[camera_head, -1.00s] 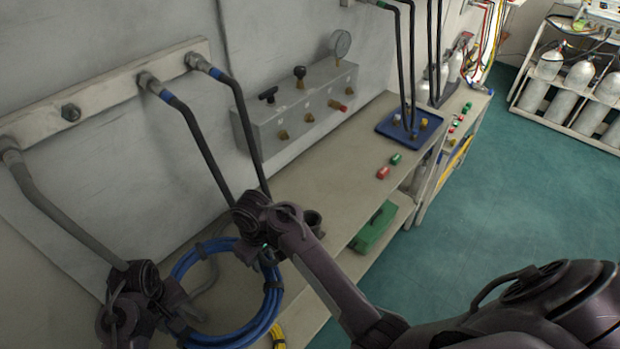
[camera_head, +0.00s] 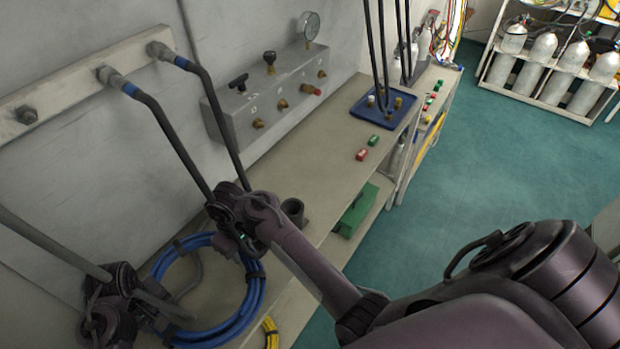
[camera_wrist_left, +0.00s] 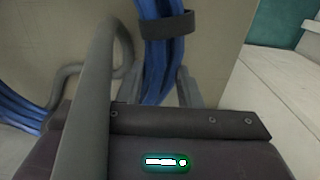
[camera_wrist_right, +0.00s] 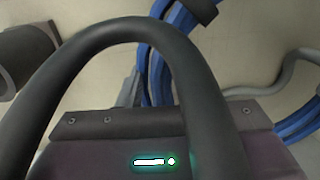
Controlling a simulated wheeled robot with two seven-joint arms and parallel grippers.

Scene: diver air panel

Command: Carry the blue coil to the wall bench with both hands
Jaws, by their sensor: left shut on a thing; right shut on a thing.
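The blue coil (camera_head: 258,292) is a ring of blue hose with dark bands, at the lower left of the head view, over the near part of the wall bench (camera_head: 312,160). My right gripper (camera_head: 242,246) is shut on its upper right side. My left gripper (camera_head: 150,315) is shut on its lower left side, with the fingertips mostly hidden. Blue hose strands show beyond the jaws in the left wrist view (camera_wrist_left: 158,65) and the right wrist view (camera_wrist_right: 158,75). Whether the coil touches the bench top is unclear.
A grey valve panel (camera_head: 265,95) with a gauge is on the wall. Dark hoses (camera_head: 165,130) hang near my grippers. A dark cup (camera_head: 292,211) stands close to my right gripper. Red (camera_head: 361,155) and green blocks and a blue tray (camera_head: 365,120) lie farther along. A yellow coil (camera_head: 270,335) is below.

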